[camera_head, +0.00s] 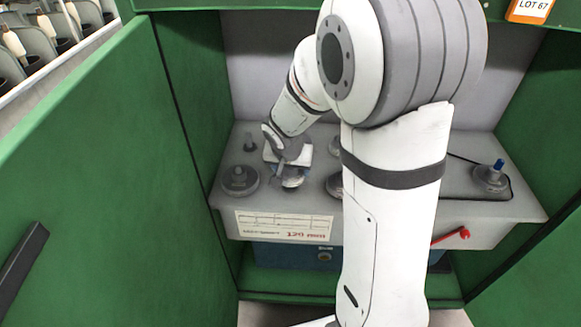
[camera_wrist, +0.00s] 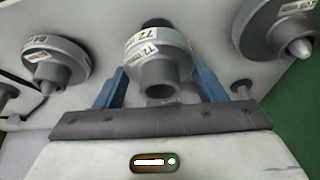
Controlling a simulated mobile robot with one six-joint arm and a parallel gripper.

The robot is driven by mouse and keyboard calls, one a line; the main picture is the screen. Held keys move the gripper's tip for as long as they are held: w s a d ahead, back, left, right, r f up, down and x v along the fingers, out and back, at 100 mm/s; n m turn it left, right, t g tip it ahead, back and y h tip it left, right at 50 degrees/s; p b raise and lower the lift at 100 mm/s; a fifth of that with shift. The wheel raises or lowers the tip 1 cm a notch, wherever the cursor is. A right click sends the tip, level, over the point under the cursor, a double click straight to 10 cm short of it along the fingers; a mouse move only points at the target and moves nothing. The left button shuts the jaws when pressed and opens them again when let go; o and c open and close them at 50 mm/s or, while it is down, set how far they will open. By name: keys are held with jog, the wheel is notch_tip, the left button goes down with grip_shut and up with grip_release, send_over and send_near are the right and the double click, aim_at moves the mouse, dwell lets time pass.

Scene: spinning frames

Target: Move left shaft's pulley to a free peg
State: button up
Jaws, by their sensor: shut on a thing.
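My gripper (camera_wrist: 160,76) has its two blue fingers shut on a grey pulley (camera_wrist: 158,62) with a white 72 mm label, in the middle of the wrist view. The fingers press on both sides of it. I cannot tell whether it still sits on a shaft. In the head view my gripper (camera_head: 290,168) is low over the left part of the grey deck, and the held pulley is mostly hidden. A bare short peg (camera_wrist: 241,88) stands right of the gripper in the wrist view. An upright dark post (camera_head: 250,142) shows behind the left pulley in the head view.
A grey pulley (camera_head: 240,180) sits at the deck's left. Another (camera_head: 492,178) on a blue-tipped shaft is at the right. The wrist view shows pulleys at left (camera_wrist: 55,62) and right (camera_wrist: 277,30). Green panels flank the deck. A red lever (camera_head: 452,236) is in front.

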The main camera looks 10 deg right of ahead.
jog(key=shift+f, duration=0.25)
jog(key=shift+f+b, duration=0.35)
jog(key=shift+b, duration=0.3)
jog(key=shift+f+b, duration=0.6)
jog(key=shift+b, duration=0.05)
jog(key=o, duration=1.4)
jog(key=shift+r, duration=0.15)
jog(key=shift+r+p, duration=3.3)
jog(key=shift+r, duration=1.6)
